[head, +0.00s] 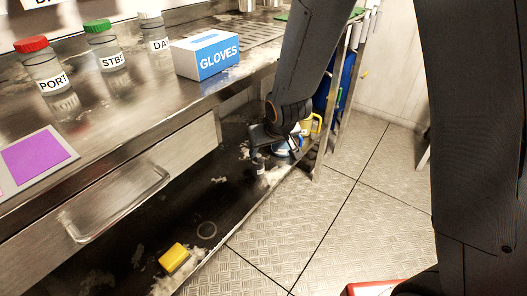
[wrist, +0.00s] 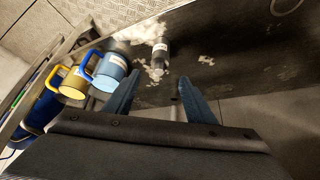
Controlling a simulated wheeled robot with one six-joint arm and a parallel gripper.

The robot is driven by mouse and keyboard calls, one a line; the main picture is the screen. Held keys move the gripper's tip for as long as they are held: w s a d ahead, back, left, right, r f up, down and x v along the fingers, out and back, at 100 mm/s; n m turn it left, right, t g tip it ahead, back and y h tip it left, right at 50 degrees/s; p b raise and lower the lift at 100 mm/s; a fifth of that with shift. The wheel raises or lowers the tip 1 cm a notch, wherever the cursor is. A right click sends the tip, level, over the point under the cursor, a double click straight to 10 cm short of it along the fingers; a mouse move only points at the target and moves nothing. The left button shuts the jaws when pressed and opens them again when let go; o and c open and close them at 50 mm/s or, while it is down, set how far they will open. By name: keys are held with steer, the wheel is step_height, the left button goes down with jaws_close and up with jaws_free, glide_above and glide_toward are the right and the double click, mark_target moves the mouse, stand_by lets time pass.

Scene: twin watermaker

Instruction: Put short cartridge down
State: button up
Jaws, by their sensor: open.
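A short dark cartridge (wrist: 160,54) with a pale label band is on the dark lower shelf (wrist: 235,55), just beyond my fingertips in the wrist view. In the head view the small cartridge (head: 259,166) shows below my gripper, beside white frosty patches. I cannot tell for sure if it is upright. My gripper (wrist: 158,82) is open, with nothing between its two blue fingers. In the head view my gripper (head: 262,145) is low over the shelf, partly hidden by my own arm.
A yellow block (head: 173,257) lies on the near shelf. The steel counter (head: 130,110) overhangs the shelf, with a gloves box (head: 206,55) and several jars on top.

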steer(key=s+d+r+g, duration=0.2)
steer(key=s+r, duration=0.3)
steer(key=s, duration=0.4)
steer(key=s+d+r+g+h, duration=0.1)
steer(key=s+d+r, duration=0.2)
steer(key=s+r, duration=0.3)
steer(key=s+d+r+g, duration=0.2)
steer(key=s+r, duration=0.3)
steer(key=s, duration=0.6)
steer(key=shift+s+d+r+m+g+h, duration=0.25)
steer(key=shift+s+m+g+h, duration=0.05)
steer(key=shift+s+m, duration=0.1)
steer(key=shift+w, duration=0.1)
steer(key=d+r+m+p, duration=0.3)
steer(key=d+r+p, duration=0.7)
steer(key=p, duration=1)
steer(key=shift+r+h, duration=0.3)
steer(key=shift+r, duration=0.45)
